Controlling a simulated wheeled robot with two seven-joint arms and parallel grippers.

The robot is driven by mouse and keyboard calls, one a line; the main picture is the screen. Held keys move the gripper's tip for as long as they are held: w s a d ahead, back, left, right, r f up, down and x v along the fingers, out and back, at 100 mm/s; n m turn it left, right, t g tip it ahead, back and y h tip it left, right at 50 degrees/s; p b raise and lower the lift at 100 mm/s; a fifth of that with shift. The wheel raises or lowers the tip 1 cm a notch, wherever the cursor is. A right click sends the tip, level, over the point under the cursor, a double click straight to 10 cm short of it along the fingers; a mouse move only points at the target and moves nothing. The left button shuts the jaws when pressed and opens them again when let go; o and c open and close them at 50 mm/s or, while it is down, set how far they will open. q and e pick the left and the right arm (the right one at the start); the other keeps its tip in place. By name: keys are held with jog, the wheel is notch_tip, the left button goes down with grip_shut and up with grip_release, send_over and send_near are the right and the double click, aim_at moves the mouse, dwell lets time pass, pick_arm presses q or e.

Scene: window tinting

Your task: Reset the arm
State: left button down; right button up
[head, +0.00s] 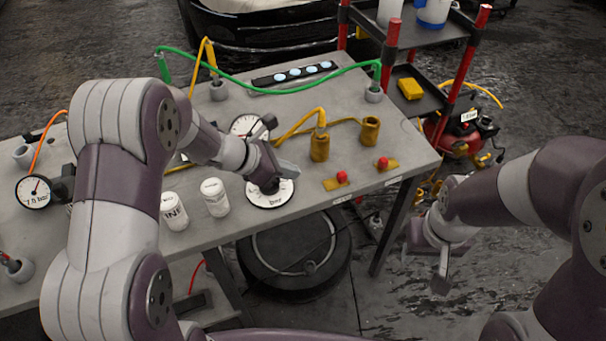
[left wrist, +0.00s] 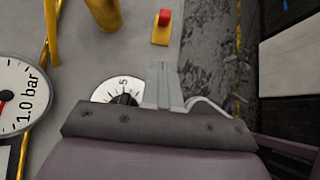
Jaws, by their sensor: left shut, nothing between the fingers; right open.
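My left gripper (head: 288,166) reaches over the workbench (head: 395,150) from the left. It is shut and empty, just above a round white gauge (head: 268,196). In the left wrist view its closed grey fingers (left wrist: 163,85) stand beside the gauge dial (left wrist: 112,92), part of which is hidden by the gripper body. I cannot tell whether they touch. My right gripper (head: 440,268) is open and empty, past the bench's right edge over the floor.
Two white jars (head: 214,197) stand near the bench's front edge. Yellow fittings (head: 319,147) with hoses and two red buttons (head: 342,177) are to the right of my left gripper. A green hose (head: 270,87) arcs behind. A shelf cart (head: 415,97) and red compressor (head: 465,135) stand at the right.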

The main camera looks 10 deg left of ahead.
pick_arm(q)
jog(key=shift+s+a+r, duration=0.35)
jog(key=shift+a+r, duration=0.1)
jog(key=shift+a, duration=0.05)
jog(key=s+f+m, duration=0.1)
jog(key=s+m, duration=0.1)
jog(key=s+a+f+m+g+y, duration=0.1)
jog(key=m, duration=0.1)
jog(key=s+a+f+m+g+y, duration=0.1)
jog(key=s+m, duration=0.1)
jog(key=shift+s+a+f, duration=0.15)
jog(key=shift+s+a, duration=0.05)
jog(key=shift+s, duration=0.15)
jog(key=s+a+r+m+y, duration=0.2)
jog(key=s+m, duration=0.4)
jog(key=m, duration=0.3)
jog(key=s+a+r+m+g+y, duration=0.1)
jog(key=s+a+m+y, duration=0.3)
jog(key=m, duration=0.4)
jog(key=shift+s+a+r+m, duration=0.45)
jog(key=shift+s+r, duration=0.1)
jog(key=shift+s, duration=0.55)
